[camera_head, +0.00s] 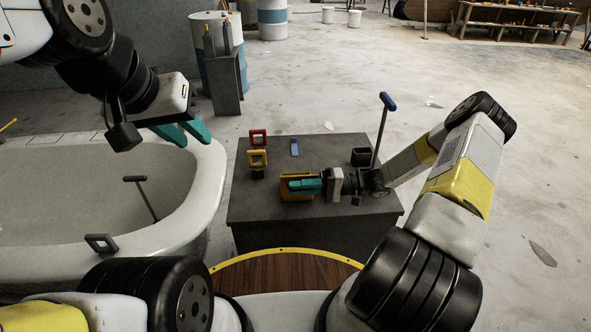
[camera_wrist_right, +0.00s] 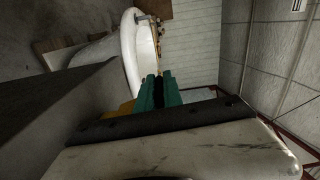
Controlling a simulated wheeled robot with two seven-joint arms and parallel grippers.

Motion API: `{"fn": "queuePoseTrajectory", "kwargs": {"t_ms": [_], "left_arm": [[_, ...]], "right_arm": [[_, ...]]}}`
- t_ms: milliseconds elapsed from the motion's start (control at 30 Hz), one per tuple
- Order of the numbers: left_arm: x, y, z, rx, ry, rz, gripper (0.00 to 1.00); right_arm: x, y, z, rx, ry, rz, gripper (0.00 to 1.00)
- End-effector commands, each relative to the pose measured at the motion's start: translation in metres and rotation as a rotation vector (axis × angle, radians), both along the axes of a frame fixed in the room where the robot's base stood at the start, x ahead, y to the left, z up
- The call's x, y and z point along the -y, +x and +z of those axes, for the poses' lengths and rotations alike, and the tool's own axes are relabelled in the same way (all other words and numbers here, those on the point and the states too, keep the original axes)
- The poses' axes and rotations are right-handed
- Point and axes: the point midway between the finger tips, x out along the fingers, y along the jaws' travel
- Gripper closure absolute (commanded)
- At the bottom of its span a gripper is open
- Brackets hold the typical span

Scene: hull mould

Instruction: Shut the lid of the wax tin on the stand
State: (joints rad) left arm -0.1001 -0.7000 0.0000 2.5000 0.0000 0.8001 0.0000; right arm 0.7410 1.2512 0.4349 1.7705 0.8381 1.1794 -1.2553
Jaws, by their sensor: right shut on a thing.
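The wax tin (camera_head: 284,188) is yellow-orange with a brownish face, on the dark grey stand (camera_head: 250,207). My right gripper (camera_head: 308,186), with teal fingers, comes from the right and is shut at the tin, covering part of it. I cannot tell whether it grips the lid or the body, or how far the lid stands open. In the right wrist view the fingers (camera_wrist_right: 158,91) are close together, with a piece of yellow (camera_wrist_right: 126,108) beside them. My left gripper (camera_head: 182,132) is empty above the white hull mould's rim, its fingers apart.
The white mould (camera_head: 207,190) stands close to the left. The stand's front left is clear.

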Motion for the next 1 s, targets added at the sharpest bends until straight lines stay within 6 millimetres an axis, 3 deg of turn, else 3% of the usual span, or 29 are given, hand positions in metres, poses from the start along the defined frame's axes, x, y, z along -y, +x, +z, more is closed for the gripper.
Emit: {"fn": "queuePoseTrajectory", "kwargs": {"t_ms": [1000], "left_arm": [[0.0, 0.0, 0.0, 0.0, 0.0, 0.0, 0.7]], "right_arm": [[0.0016, 0.0069, -0.0008, -0.074, -0.011, -0.004, 1.0]]}}
